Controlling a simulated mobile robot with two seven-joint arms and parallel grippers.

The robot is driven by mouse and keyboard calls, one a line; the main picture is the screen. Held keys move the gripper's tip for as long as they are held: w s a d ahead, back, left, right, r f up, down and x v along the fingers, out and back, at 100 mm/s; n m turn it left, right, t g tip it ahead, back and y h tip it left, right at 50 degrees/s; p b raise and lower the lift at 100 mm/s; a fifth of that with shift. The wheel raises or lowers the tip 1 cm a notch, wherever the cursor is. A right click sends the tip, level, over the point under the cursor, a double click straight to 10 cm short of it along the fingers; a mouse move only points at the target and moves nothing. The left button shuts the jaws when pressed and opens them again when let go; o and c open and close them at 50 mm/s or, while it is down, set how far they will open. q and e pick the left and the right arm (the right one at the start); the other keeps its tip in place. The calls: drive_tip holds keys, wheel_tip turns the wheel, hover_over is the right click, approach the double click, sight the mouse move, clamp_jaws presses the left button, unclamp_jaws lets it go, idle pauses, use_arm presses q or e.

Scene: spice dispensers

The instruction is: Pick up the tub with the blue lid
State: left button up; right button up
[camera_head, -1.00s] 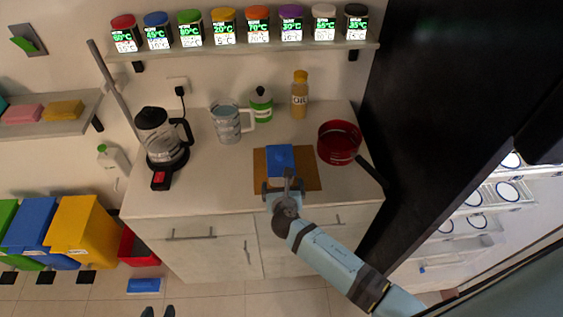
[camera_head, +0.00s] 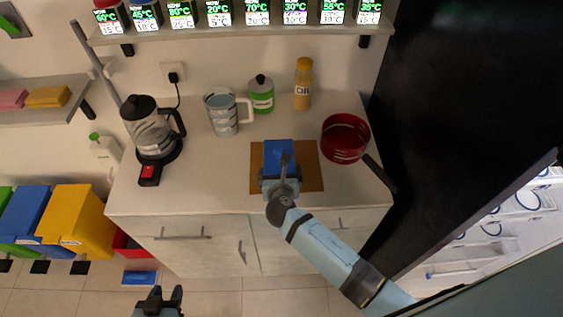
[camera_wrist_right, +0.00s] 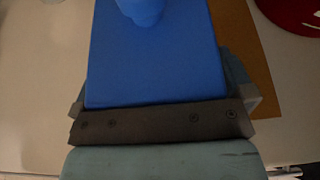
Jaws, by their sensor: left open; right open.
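A blue rectangular block-like top (camera_head: 278,153), which may be the tub's lid, lies on the brown board on the counter. In the right wrist view the blue top (camera_wrist_right: 155,65) fills the middle and has a rounded blue knob; its sides are hidden. My right gripper (camera_head: 279,184) is open at its near end, with fingers on either side; I cannot tell if they touch it. A jar with a blue lid (camera_head: 146,14) also stands on the upper shelf, partly cut off. My left gripper (camera_head: 167,291) is open and empty, low in front of the cabinet.
A red pot (camera_head: 345,138) stands right of the brown board (camera_head: 312,170), its handle pointing toward the front right.

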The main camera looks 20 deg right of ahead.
drive_tip(key=shift+s+r, duration=0.1)
drive_tip(key=shift+s, duration=0.05)
drive_tip(key=shift+a, duration=0.1)
drive_tip(key=c, duration=1.5)
drive_tip(key=shift+c, duration=0.2)
drive_tip(key=shift+r, duration=0.15)
